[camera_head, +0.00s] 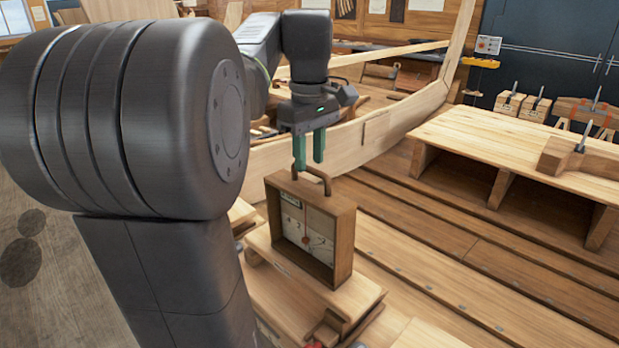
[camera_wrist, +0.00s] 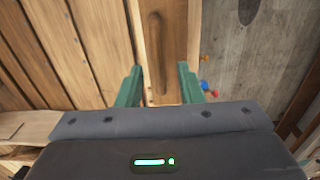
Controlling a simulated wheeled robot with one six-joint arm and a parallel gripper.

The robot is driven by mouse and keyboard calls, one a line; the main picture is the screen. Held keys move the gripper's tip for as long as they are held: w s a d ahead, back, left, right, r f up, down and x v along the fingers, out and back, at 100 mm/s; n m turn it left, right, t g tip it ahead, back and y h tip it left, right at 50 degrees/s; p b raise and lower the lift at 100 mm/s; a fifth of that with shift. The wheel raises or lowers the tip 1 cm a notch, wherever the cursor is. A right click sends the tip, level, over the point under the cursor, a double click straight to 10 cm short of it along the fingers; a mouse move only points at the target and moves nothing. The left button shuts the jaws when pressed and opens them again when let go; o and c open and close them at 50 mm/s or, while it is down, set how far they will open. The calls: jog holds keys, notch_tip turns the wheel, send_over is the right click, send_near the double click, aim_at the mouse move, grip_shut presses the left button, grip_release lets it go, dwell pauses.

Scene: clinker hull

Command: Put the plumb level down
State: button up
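The plumb level (camera_head: 341,240) is an upright wooden box with a pale dial face and a curved handle on top. It stands on a wooden block (camera_head: 350,298) in the middle of the head view. My gripper (camera_head: 309,166) is open, with its green fingers pointing down just above the handle. In the wrist view, the fingers of my gripper (camera_wrist: 159,68) are apart, with the level's top and handle (camera_wrist: 158,50) between and beyond them. Nothing is held. Whether the fingertips reach down beside the handle is hard to tell.
The wooden hull (camera_head: 400,115) curves behind my gripper. A low wooden bench (camera_head: 500,140) stands at the right, with a clamped block on it. Planked flooring (camera_head: 450,245) lies between. Small red and blue items (camera_wrist: 208,88) show beside the level in the wrist view.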

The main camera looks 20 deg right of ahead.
jog(key=shift+r, duration=2.45)
